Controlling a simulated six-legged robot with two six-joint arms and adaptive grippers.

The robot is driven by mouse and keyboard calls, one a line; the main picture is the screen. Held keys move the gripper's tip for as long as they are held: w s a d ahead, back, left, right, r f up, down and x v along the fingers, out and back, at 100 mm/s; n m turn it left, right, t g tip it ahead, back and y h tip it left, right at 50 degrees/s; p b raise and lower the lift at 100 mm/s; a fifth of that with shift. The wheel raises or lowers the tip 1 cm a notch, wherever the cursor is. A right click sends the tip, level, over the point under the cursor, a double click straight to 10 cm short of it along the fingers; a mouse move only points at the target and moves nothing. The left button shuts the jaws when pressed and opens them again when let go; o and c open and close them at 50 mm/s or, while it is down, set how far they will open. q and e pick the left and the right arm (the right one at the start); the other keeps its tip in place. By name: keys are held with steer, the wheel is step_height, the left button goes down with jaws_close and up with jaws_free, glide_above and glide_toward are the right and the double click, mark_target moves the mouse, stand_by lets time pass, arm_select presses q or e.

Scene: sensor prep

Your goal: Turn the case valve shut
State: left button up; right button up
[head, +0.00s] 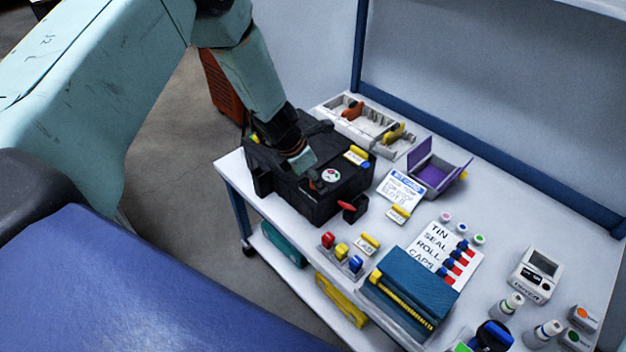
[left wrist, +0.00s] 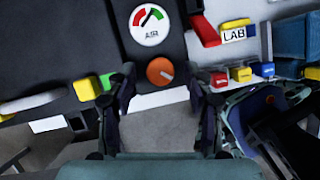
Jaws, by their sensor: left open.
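The black case (head: 325,203) stands on the left part of the white table. Its top carries a round gauge (head: 331,175) with red and green marks, which the left wrist view also shows (left wrist: 149,25), labelled AIR. An orange round knob (left wrist: 160,71) with a pale pointer line sits beside the gauge; it looks like the valve. My left gripper (head: 308,172) is low over the case top. In the left wrist view its fingers (left wrist: 162,80) are apart, one on each side of the knob, with gaps visible. The head view barely shows the knob.
A red handle (head: 348,207) sticks out at the case's edge. Red, yellow and blue blocks (head: 341,250), a teal box (head: 405,290) and a TIN SEAL ROLL CAPS sheet (head: 446,255) lie to the right. A white divided tray (head: 370,122) and purple box (head: 437,172) stand behind.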

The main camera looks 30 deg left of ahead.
arm_select(q)
steer(key=shift+d, duration=0.15)
steer(key=shift+a+f, duration=0.1)
steer(key=shift+a, duration=0.1)
steer(key=shift+c, duration=1.4)
steer(key=shift+d, duration=0.15)
steer(key=c, duration=0.4)
jaws_close()
